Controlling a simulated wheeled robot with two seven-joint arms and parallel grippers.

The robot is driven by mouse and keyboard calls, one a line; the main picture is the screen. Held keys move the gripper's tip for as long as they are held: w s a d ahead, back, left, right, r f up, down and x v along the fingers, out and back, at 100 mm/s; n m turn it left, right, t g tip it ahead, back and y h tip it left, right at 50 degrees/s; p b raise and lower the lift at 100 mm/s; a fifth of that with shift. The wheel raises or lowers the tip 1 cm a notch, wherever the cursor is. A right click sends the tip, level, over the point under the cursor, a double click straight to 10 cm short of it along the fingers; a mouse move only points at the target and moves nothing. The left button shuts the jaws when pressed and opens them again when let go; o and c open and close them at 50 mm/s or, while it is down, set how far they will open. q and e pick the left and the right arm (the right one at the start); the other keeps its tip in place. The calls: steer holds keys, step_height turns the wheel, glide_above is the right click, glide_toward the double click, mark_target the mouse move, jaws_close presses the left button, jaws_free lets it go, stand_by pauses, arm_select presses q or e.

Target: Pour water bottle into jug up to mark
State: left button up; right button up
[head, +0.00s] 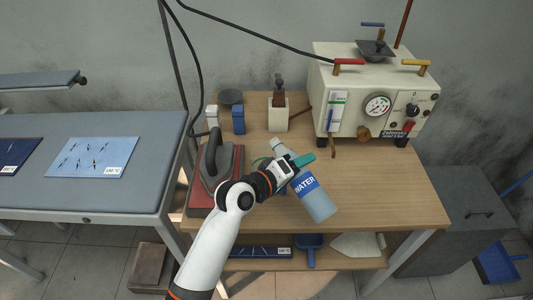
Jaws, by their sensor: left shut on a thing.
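A clear water bottle (317,199) with a blue "WATER" label is over the wooden table. It leans in the picture, with its neck at upper left and its base at lower right. My left gripper (292,167) is shut on the bottle's upper part, below the neck; the arm and jaws hide part of it. I cannot tell whether the base touches the tabletop. No jug can be made out for certain. A pale panel (335,112) with a green band and a blue strip is on the machine's front left. My right gripper is out of view.
The cream machine (375,90) with a dial stands at the table's back right. An iron (218,155) on a red base stands left of my gripper. Small blue and white containers (238,120) and a cream block (278,115) stand behind. The table's right side (390,190) is clear.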

arm_select(q)
steer(key=shift+w+a+n+g+p, duration=0.3)
steer(key=shift+w+n+p, duration=0.15)
steer(key=shift+n+p, duration=0.35)
stand_by(1.5)
steer(key=shift+f+n+h+p, duration=0.15)
steer(key=shift+n+h+p, duration=0.15)
steer(key=shift+n+p, duration=0.3)
stand_by(3.0)
